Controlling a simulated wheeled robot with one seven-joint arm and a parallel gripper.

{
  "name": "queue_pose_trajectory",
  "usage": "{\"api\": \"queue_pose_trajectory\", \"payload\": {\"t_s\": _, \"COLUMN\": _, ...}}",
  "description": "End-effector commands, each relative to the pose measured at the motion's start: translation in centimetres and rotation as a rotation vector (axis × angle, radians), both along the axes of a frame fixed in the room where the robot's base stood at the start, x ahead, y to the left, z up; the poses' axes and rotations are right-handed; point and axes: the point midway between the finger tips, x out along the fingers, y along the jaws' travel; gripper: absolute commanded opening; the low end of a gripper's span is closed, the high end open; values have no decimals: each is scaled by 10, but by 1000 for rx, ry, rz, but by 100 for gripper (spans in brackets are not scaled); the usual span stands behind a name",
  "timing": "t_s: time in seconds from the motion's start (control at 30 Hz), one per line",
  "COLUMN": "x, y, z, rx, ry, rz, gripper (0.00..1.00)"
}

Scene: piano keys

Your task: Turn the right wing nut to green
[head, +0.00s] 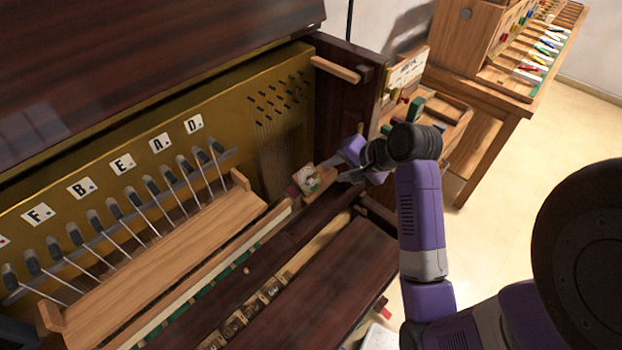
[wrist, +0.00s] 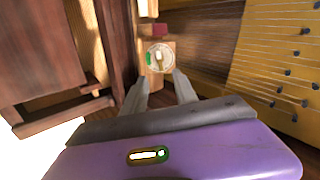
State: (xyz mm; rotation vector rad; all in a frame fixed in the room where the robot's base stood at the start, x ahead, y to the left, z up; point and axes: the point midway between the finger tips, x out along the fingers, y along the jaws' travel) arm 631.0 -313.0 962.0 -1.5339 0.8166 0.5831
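A round pale dial (wrist: 154,66) with a green patch on its left side sits on a wooden block in the wrist view. A small pale wing nut (wrist: 159,55) stands at its middle, roughly upright in the picture. In the head view the dial (head: 308,179) shows at the right end of the piano, with some green and red on it. My gripper (wrist: 161,77) is open, its two grey fingers apart, with the dial just beyond and between the tips. I cannot tell whether the fingers touch it. The gripper (head: 328,168) is partly hidden by my arm in the head view.
A red block (wrist: 160,30) lies just beyond the dial. The gold pin plate (wrist: 275,60) is close on the right in the wrist view, dark wood (wrist: 60,50) on the left. In the head view a row of hammers (head: 130,220) and lettered cards stand left.

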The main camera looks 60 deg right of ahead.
Motion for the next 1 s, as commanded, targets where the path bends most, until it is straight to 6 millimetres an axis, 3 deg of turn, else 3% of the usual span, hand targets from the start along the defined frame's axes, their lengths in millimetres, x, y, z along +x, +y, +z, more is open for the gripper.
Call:
{"api": "queue_pose_trajectory", "payload": {"t_s": 0.53, "x": 29, "y": -7, "z": -40, "rx": -2, "ry": 1, "rz": 4, "gripper": 35}}
{"api": "queue_pose_trajectory", "payload": {"t_s": 1.0, "x": 35, "y": -9, "z": -44, "rx": -2, "ry": 2, "rz": 4, "gripper": 35}}
